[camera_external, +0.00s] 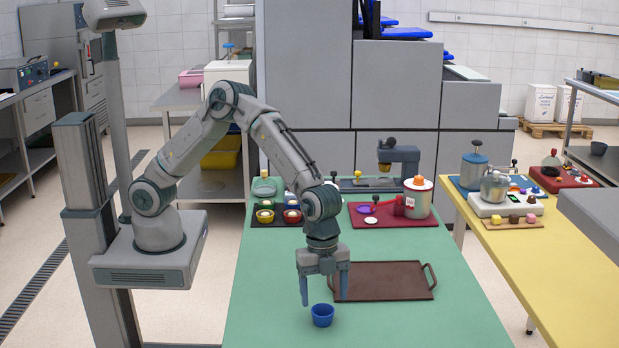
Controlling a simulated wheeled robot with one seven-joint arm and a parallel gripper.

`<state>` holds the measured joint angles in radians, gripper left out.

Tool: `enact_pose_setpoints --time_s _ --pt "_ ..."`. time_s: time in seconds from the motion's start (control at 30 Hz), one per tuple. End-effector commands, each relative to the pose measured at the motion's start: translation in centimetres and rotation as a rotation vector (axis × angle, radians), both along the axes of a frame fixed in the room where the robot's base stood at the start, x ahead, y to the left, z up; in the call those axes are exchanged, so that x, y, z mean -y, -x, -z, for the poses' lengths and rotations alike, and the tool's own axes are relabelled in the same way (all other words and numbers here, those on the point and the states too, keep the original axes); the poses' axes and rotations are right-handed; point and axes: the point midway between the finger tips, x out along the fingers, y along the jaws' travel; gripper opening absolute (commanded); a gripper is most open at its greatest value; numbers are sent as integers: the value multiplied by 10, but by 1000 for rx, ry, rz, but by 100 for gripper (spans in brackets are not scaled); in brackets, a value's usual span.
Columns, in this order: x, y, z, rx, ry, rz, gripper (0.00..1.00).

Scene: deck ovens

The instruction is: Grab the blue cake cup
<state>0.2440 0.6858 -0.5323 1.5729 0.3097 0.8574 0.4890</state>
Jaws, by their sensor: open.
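A small blue cake cup (322,315) stands upright on the green table (400,325) near its front, left of the middle. My gripper (324,300) points straight down just above and behind the cup in the picture. Its two fingers are spread apart with nothing seen between them. The left fingertip is close to the cup's upper left and the right fingertip to its upper right. I cannot tell how much height is left between the fingertips and the cup's rim.
A brown tray (415,292) with handles lies right behind my gripper. Farther back are a dark tray of small cups (262,228), a red board (375,223) and a metal pot (418,200). A yellow table (545,270) stands to the right. The green table's front right is clear.

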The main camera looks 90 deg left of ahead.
Motion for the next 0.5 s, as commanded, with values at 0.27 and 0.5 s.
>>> enact_pose_setpoints --time_s 0.27,0.5 --pt "0 4 35 -3 -1 1 70" --pt "3 2 53 0 0 0 70"
